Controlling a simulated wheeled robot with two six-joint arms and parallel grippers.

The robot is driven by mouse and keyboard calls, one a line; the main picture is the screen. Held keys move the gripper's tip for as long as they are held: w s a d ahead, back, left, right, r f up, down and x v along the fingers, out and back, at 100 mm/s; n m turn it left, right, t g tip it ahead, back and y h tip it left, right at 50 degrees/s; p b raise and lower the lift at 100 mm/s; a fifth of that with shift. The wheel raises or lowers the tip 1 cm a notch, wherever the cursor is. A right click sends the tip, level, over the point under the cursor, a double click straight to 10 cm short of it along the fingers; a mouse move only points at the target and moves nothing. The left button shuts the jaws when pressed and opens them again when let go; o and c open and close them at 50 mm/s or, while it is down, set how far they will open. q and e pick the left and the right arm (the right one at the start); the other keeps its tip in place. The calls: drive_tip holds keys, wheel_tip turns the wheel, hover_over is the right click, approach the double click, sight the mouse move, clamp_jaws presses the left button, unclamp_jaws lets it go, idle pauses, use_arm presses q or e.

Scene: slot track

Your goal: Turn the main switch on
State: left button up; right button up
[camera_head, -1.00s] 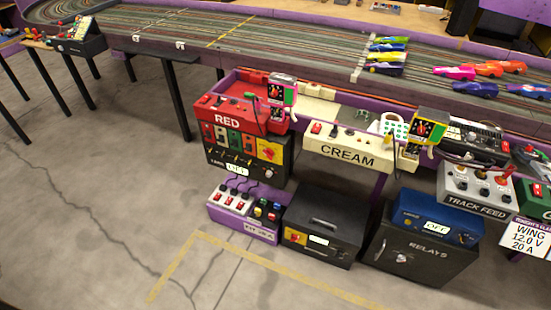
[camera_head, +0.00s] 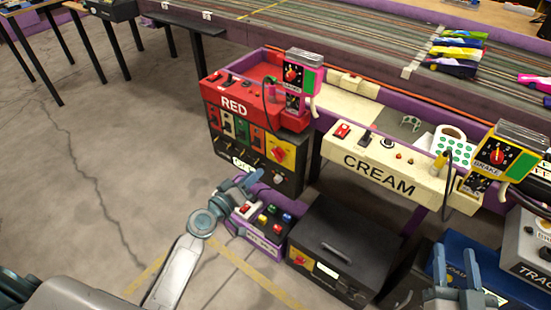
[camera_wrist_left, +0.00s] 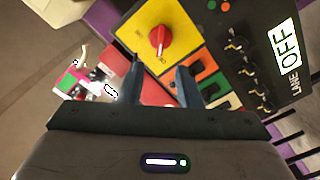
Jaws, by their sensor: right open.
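A red rotary switch (camera_head: 279,153) sits on a yellow plate on the black box under the RED station. In the left wrist view the red knob (camera_wrist_left: 158,40) is close, just beyond my fingertips, with a pale mark on its grip. The same panel carries a display (camera_wrist_left: 287,45) reading OFF, with LANE beside it. My left gripper (camera_head: 250,184) is in front of this box, below and left of the switch; its fingers (camera_wrist_left: 160,72) are apart with nothing held. My right gripper (camera_head: 455,262) is open and empty, in front of the blue unit at lower right.
A purple box (camera_head: 262,240) with coloured buttons stands on the floor below my left gripper. A dark box (camera_head: 345,245) beside it has another red knob on yellow (camera_head: 299,261). The CREAM station (camera_head: 380,165) is to the right. The floor at left is clear.

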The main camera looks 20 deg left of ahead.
sight(274, 155)
use_arm(q)
drive_tip(key=x, duration=0.7)
drive_tip(key=shift+w, duration=0.3)
drive_tip(key=shift+w+d, duration=0.3)
drive_tip(key=shift+w, duration=0.25)
use_arm(e)
drive_tip(key=f+g, duration=0.1)
drive_tip(key=f, duration=0.1)
drive_tip(key=s+f+g, duration=0.1)
drive_tip(key=f, duration=0.1)
drive_tip(key=shift+a, duration=0.15)
use_arm(q)
drive_tip(key=shift+f, duration=0.1)
clamp_jaws()
